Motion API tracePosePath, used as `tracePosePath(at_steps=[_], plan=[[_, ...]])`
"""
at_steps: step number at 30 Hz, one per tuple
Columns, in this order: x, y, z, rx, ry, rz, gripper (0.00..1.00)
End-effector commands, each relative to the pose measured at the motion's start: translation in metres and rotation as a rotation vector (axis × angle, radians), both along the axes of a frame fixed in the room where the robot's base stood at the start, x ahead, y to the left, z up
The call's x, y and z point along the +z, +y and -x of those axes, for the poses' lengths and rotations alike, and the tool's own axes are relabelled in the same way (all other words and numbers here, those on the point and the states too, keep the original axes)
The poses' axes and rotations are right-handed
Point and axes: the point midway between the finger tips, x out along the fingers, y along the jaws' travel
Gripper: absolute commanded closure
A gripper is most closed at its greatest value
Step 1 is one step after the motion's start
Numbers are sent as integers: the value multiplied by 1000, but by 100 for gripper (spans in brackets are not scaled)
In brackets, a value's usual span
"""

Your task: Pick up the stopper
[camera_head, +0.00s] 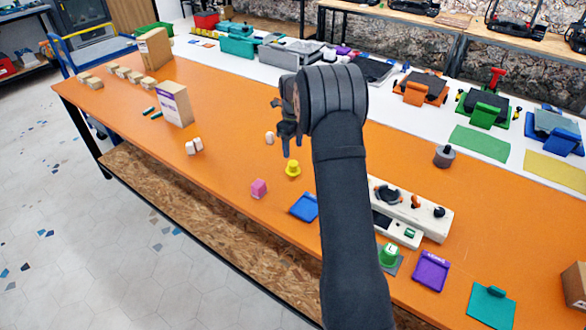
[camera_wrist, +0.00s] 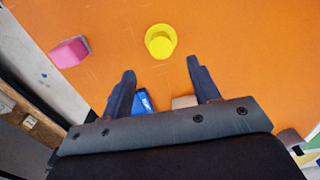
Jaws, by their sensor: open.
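A yellow round piece (camera_head: 293,169) with a wider brim, which looks like the stopper, stands on the orange table. In the wrist view the yellow piece (camera_wrist: 160,41) lies just beyond the fingertips, roughly centred between them. My gripper (camera_head: 286,142) is above the table near the yellow piece. Its two fingers show spread apart and empty in the wrist view (camera_wrist: 161,70). The yellow piece is fully visible and not touched.
A pink block (camera_head: 259,188) and a blue flat piece (camera_head: 304,207) lie near the yellow piece. A small whitish piece (camera_head: 270,138) is behind it. A white panel with knobs (camera_head: 432,222) stands at right.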

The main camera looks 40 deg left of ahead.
Motion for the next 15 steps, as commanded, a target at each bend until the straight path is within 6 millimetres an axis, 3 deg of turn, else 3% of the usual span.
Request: tracePosePath(at_steps=[3,15], plan=[[-20,0,0,0,1,1,44],[-52,0,-1,0,2,1,44]])
